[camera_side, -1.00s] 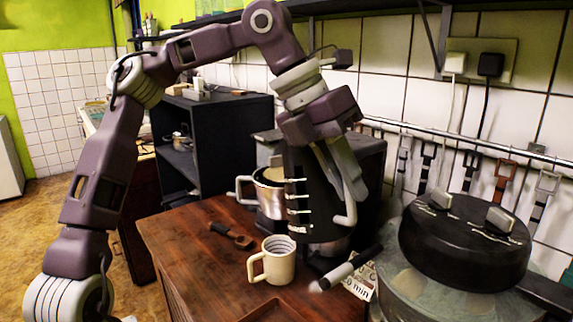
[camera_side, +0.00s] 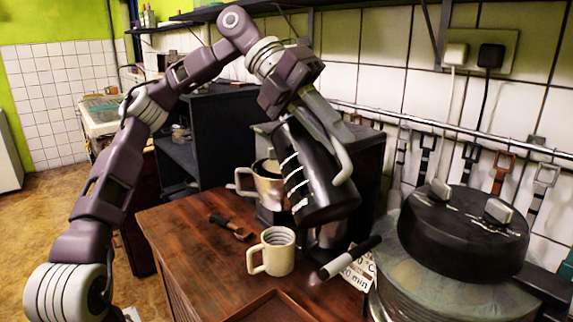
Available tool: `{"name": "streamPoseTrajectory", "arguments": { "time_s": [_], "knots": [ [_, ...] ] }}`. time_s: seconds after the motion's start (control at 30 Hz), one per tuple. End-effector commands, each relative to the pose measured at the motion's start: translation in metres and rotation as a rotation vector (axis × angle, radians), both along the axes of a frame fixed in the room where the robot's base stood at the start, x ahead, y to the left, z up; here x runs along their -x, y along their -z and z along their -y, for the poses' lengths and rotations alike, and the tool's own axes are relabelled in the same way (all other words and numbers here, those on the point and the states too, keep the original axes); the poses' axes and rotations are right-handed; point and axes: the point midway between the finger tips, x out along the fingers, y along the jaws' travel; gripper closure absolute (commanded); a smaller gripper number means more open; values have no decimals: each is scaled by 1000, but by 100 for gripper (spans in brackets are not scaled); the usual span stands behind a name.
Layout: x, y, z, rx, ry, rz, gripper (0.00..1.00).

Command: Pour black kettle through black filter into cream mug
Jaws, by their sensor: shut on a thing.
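The black kettle (camera_side: 315,185) is tilted in the air, its top toward the upper left and its base toward the lower right. My gripper (camera_side: 331,142) is shut on the kettle at its upper right side, near the pale handle. The cream mug (camera_side: 277,254) stands upright on the wooden table, below and left of the kettle, apart from it. Its mouth shows a striped inside. I cannot make out the black filter for certain; a small dark-handled tool (camera_side: 230,227) lies on the table left of the mug.
A metal pot (camera_side: 267,188) with a pale handle stands behind the mug, partly hidden by the kettle. A black-handled cylinder (camera_side: 345,262) lies right of the mug. A large pot with a black lid (camera_side: 465,232) fills the right. The wooden table (camera_side: 190,255) is clear at left.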

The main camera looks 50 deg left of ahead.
Motion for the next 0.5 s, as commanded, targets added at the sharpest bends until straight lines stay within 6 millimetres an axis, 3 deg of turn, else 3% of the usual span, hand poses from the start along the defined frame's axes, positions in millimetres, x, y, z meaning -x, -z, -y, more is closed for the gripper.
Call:
{"name": "streamPoseTrajectory", "arguments": {
  "time_s": [0.5],
  "knots": [
    [-2,-8,-8,110,0,-26,100]
  ]
}}
